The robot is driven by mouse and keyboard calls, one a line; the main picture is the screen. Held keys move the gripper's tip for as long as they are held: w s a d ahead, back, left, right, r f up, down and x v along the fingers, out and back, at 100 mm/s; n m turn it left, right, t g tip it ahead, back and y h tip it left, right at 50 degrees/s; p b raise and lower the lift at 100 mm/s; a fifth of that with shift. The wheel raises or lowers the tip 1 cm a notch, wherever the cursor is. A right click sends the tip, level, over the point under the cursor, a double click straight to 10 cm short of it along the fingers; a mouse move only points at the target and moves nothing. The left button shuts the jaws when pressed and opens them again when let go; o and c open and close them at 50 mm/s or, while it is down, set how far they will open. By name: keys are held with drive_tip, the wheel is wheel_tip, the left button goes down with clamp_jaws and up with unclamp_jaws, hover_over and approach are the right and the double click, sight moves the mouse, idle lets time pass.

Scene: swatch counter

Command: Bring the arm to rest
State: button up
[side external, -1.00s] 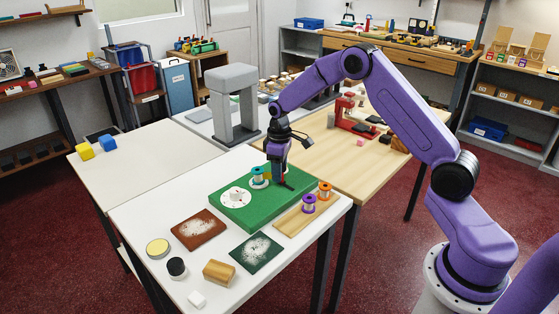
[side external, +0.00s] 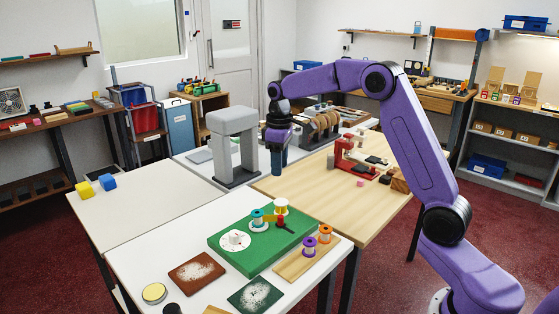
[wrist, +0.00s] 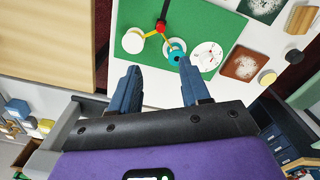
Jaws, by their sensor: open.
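My gripper (side external: 277,168) hangs in the side view beside the grey arch-shaped stand, clear of the green board (side external: 228,258). In the wrist view my gripper (wrist: 158,88) has its two blue fingers spread, with nothing between them. The green board, also seen in the wrist view (wrist: 215,20), lies beyond the fingertips. It carries a teal spool (side external: 257,220), a white dial (side external: 235,240) and a red-knobbed piece (side external: 281,221) with yellow arms. My upper arm is bent over the wood-topped table.
The grey arch stand (side external: 222,124) is close to my gripper's left. A red press-like device (side external: 345,155) stands on the wood-topped table (side external: 315,190). Purple and orange spools sit on a wooden strip (side external: 300,262). The left white table (side external: 150,195) is mostly bare.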

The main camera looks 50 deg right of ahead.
drive_tip(key=shift+r, duration=0.35)
drive_tip(key=s+a+r+n, duration=0.1)
drive_tip(key=s+a+n, duration=0.2)
drive_tip(key=s+a, duration=1.15)
drive_tip(key=s+d+f+n, duration=0.1)
drive_tip(key=s+f+n, duration=0.1)
drive_tip(key=s, duration=1)
drive_tip(key=s+d+f+n, duration=0.2)
drive_tip(key=s, duration=1)
drive_tip(key=shift+f, duration=0.15)
drive_tip(key=shift+d, duration=0.1)
idle(1.0)
